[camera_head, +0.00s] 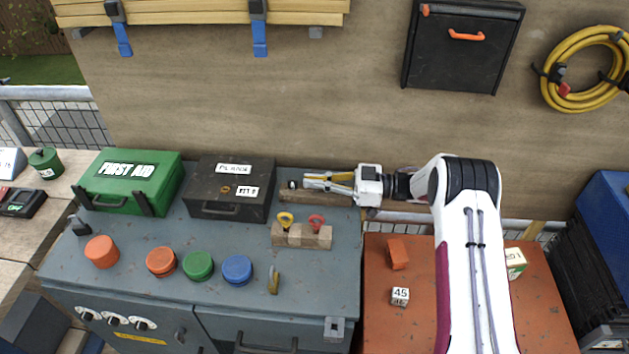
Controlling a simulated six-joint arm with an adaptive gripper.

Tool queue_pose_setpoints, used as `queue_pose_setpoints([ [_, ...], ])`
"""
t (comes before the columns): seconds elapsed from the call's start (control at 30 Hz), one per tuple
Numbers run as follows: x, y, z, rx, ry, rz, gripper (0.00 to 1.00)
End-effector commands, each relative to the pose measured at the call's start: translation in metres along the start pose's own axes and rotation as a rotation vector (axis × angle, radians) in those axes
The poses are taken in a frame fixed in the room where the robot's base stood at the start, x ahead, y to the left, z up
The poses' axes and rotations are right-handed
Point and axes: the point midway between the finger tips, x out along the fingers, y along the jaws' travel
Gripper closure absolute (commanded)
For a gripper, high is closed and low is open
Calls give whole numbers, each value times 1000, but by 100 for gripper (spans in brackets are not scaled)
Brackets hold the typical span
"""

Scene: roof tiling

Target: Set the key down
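A wooden block (302,237) on the grey cabinet top holds a yellow-handled key (286,220) and a red-handled key (317,223), both upright. My gripper (305,182) points left, behind the block and over a brown wooden strip (316,197). A small dark piece with a light spot (292,184) shows at its fingertips. It is too small to tell what it is, or whether the fingers grip it. A small brass-coloured piece (273,281) stands near the front of the cabinet top, right of the blue button.
The grey cabinet top (335,273) also carries a green first-aid box (131,181), a dark lettered case (231,188) and orange, green and blue round buttons (198,265). A rust-red surface (398,335) on the right holds an orange block (398,253) and a numbered cube (400,296).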

Motion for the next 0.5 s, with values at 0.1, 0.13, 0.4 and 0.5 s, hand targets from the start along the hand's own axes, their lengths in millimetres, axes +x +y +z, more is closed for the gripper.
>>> queue_pose_setpoints([
  [0.1,0,0,1,-1,0,0,100],
  [0.13,0,0,1,-1,0,0,100],
  [0.4,0,0,2,-1,0,0,100],
  [0.5,0,0,4,-1,0,0,100],
])
